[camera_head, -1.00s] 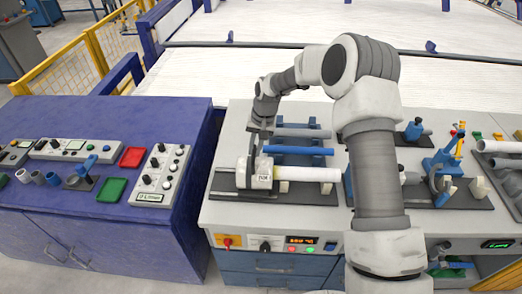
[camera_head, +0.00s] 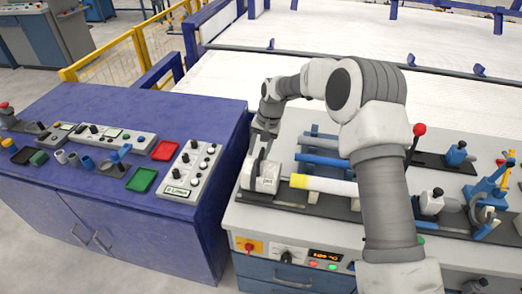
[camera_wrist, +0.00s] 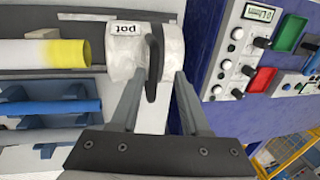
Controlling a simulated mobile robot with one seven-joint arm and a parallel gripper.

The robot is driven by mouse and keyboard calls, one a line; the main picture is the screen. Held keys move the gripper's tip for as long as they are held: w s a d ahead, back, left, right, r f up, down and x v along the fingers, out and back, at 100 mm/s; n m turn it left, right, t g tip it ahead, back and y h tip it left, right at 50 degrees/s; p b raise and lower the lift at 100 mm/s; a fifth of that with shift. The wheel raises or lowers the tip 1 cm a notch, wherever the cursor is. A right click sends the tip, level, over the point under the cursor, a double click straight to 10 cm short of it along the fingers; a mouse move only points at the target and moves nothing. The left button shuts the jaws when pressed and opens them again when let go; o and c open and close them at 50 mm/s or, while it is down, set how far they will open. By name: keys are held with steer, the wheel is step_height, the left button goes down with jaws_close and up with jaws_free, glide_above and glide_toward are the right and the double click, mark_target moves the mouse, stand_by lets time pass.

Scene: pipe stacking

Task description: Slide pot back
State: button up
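The pot is a white rounded block (camera_head: 262,182) on the dark rail at the left of the grey bench. In the wrist view the pot (camera_wrist: 122,45) shows its "pot" label and a dark upright handle (camera_wrist: 152,68). My gripper (camera_head: 261,150) is over the pot. In the wrist view my gripper's fingers (camera_wrist: 161,76) are apart, one on each side of the handle; I cannot tell whether either touches it. A white pipe (camera_head: 335,187) with a yellow end (camera_wrist: 75,53) lies right of the pot in the head view, with a gap between them.
A blue pipe (camera_head: 323,161) lies parallel behind the white pipe on blue supports. A blue cabinet (camera_head: 205,225) with a control box (camera_head: 190,172) and red and green trays stands close on the left. My arm crosses above the bench and hides part of it.

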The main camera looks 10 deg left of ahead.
steer(key=shift+d, duration=0.15)
steer(key=shift+r, duration=0.25)
steer(key=b+v, duration=0.1)
steer(key=v, duration=1.6)
steer(key=s+d+r+t+h, duration=0.2)
steer(key=s+d+r+t, duration=0.1)
steer(key=s+d+r, duration=1.05)
steer(key=s+d+f+t, duration=0.1)
steer(key=s+d+f, duration=0.1)
steer(key=s, duration=0.4)
steer(key=s+d+f, duration=0.2)
steer(key=s+d, duration=0.2)
steer(key=s, duration=0.3)
steer(key=s+d+f+t, duration=0.1)
steer(key=s+d+f, duration=0.1)
steer(key=s, duration=0.5)
steer(key=shift+d+t, duration=0.3)
steer(key=shift+d, duration=0.55)
